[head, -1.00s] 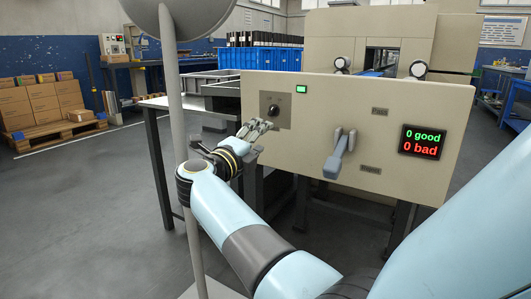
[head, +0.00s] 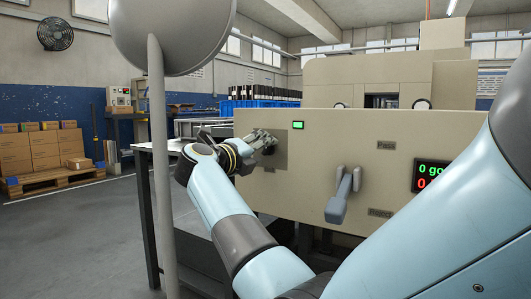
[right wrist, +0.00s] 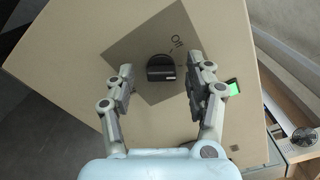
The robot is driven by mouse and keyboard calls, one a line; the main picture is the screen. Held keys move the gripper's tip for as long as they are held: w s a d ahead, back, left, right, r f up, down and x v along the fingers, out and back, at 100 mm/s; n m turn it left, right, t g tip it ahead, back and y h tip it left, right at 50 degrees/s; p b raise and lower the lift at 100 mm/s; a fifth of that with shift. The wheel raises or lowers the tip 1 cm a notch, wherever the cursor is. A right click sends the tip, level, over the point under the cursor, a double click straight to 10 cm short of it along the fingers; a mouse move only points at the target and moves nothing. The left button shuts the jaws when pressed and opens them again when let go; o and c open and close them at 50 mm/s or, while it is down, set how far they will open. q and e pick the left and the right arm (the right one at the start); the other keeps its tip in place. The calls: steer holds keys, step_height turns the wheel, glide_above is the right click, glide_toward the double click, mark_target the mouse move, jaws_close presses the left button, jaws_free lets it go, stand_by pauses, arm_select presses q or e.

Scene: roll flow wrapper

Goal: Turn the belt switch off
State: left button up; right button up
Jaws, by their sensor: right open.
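The belt switch is a black rotary knob (right wrist: 160,68) on a grey square plate (right wrist: 133,48) on the beige panel (head: 330,140). The word "Off" reads beside the knob in the right wrist view. My right gripper (right wrist: 160,78) is open, its two fingers on either side of the knob with gaps between. In the head view the right gripper (head: 264,141) is at the plate and covers most of the knob. A green lit lamp (head: 298,125) is just right of the plate. My left gripper is out of view.
A grey lever (head: 342,195) sticks out of the panel to the right of the switch. Beyond it is a counter display (head: 428,177), partly hidden by my arm. A grey table (head: 160,148) stands left of the panel. Boxes on a pallet (head: 42,155) are far left.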

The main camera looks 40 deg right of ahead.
steer(key=shift+w+d, duration=0.1)
steer(key=shift+d, duration=0.15)
steer(key=shift+r, duration=0.1)
